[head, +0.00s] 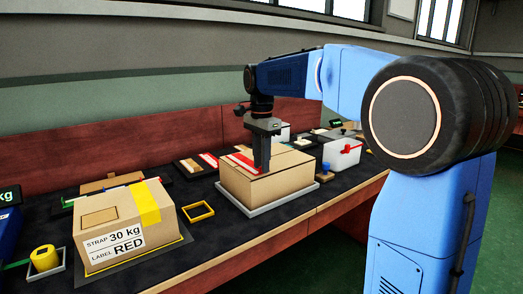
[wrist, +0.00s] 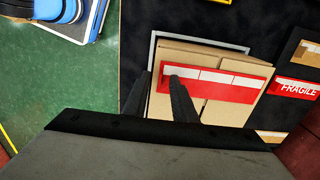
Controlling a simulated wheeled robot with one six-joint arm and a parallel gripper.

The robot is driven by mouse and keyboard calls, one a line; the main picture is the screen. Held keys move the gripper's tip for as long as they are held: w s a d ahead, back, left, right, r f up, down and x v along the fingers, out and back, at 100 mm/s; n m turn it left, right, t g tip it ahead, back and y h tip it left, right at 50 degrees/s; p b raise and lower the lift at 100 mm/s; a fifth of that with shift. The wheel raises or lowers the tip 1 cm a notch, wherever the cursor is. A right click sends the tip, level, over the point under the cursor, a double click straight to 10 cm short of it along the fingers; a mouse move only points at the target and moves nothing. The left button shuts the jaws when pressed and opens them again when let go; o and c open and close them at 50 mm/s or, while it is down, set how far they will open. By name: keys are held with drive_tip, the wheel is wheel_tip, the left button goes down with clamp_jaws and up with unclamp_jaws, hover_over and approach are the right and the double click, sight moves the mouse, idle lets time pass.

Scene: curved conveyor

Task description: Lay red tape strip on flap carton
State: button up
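The flap carton (head: 268,182) is a brown box on a grey tray, and its top flaps and seam show in the wrist view (wrist: 222,112). The red tape strip (wrist: 225,92), with a row of white panels, lies across the carton top over the seam, and its right end reaches about the carton's edge. It also shows in the head view (head: 241,163). My gripper (wrist: 160,85) points down at the carton top, at the strip's left end. Its two fingers are apart, with cardboard and the strip's end showing between them. One finger covers part of the strip. Any contact is unclear.
A sealed carton (head: 125,222) marked 30 kg and RED stands at the left front, with a yellow strap. A yellow frame (head: 198,212) lies between the cartons. A white box (head: 341,153) with a red top piece stands right. A FRAGILE label (wrist: 298,88) lies nearby.

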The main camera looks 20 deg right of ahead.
wheel_tip(320, 180, up, 17)
idle(0.5)
drive_tip(key=shift+s, duration=0.1)
idle(0.3)
drive_tip(key=s+d+f+n+t, duration=0.2)
drive_tip(key=s+f+n, duration=0.5)
drive_tip(key=s+f, duration=0.9)
drive_tip(key=s+d+f+n+t, duration=0.2)
drive_tip(key=s+f+n, duration=0.5)
drive_tip(key=s+f, duration=0.9)
drive_tip(key=shift+s+d+f+t, duration=0.15)
drive_tip(key=shift+s+f+t, duration=0.2)
drive_tip(key=shift+s, duration=0.55)
